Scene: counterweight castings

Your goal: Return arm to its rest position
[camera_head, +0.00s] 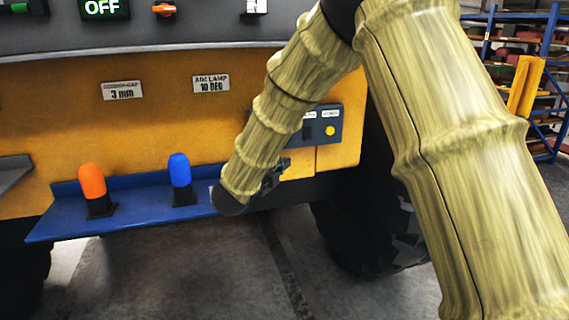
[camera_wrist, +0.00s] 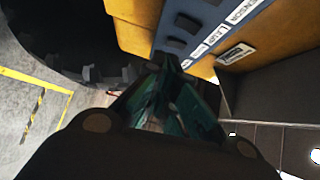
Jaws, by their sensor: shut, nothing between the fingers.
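My arm, in a bamboo-like pale yellow-green covering, crosses the right half of the head view and bends down toward the blue shelf. My gripper (camera_wrist: 165,75) shows in the wrist view with its dark and teal fingers closed together and nothing between them. In the head view only a dark part of my gripper (camera_head: 274,177) shows beside the arm's end, partly hidden by it. It is close to the front of the yellow machine (camera_head: 150,130), near the right end of the blue shelf (camera_head: 140,213).
An orange-capped post (camera_head: 92,181) and a blue-capped post (camera_head: 180,171) stand on the shelf. A grey control box (camera_head: 322,126) with a yellow button is behind my arm. A large black tyre (camera_head: 375,220) is below right. Blue racking (camera_head: 550,60) stands at the far right. Floor in front is clear.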

